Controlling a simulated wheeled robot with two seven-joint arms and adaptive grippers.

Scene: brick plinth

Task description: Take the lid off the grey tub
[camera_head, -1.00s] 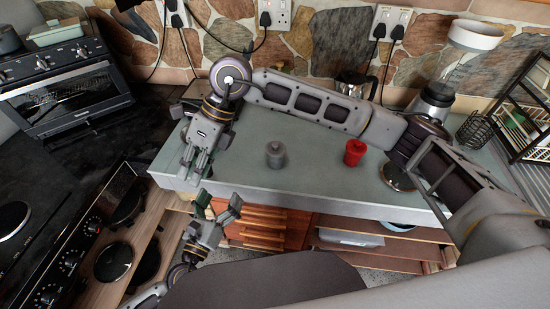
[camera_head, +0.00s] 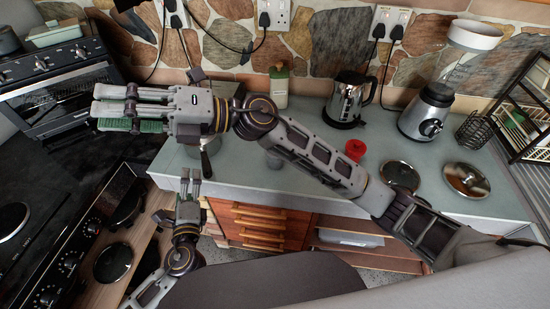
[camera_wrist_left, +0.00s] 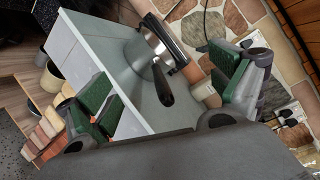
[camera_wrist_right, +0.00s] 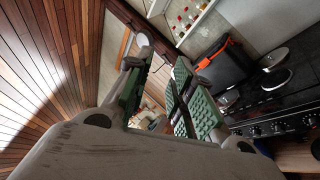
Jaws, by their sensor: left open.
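My right gripper (camera_head: 98,110) is far to the left of the tub, raised, pointing left and empty. In the right wrist view its pads (camera_wrist_right: 158,95) stand apart with a gap between them. My left gripper (camera_head: 190,176) is low at the counter's front left edge, open and empty. In the left wrist view its green pads (camera_wrist_left: 168,95) are wide apart, facing the counter.
A red tub (camera_head: 356,149) stands right of the grey one. A pot with a dark handle (camera_head: 206,165) sits at the counter's left, partly behind my right gripper. A kettle (camera_head: 349,100), a blender (camera_head: 425,112) and round lids (camera_head: 467,180) are to the right.

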